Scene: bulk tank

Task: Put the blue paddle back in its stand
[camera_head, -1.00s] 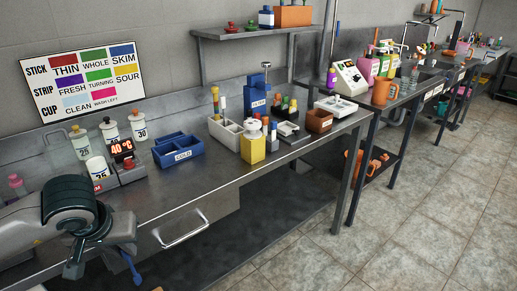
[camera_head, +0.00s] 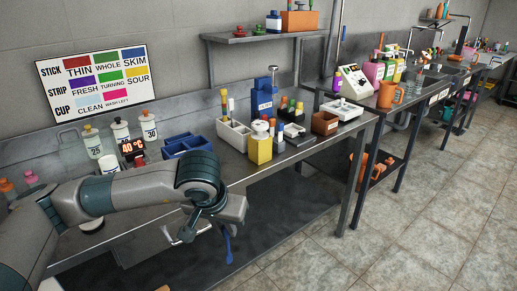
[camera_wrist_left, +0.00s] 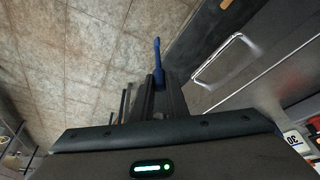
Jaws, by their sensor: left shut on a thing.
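My left gripper (camera_head: 221,222) is shut on the blue paddle (camera_head: 228,246), in front of the bench's front edge and above the floor. The paddle hangs down from the fingers in the head view. In the left wrist view the paddle (camera_wrist_left: 157,58) sticks out past the dark fingertips (camera_wrist_left: 158,92). A white divided holder (camera_head: 234,136) on the bench has upright handled tools in it, one yellow-topped. A blue upright unit (camera_head: 264,103) stands behind it. I cannot tell which of these is the paddle's stand. My right gripper is not in view.
The steel bench (camera_head: 237,177) carries a blue bin (camera_head: 186,144), a yellow bottle (camera_head: 259,148), white bottles and a red temperature display (camera_head: 132,148). A drawer handle (camera_wrist_left: 224,58) projects from the bench front near the paddle. The tiled floor (camera_head: 400,225) is clear at right.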

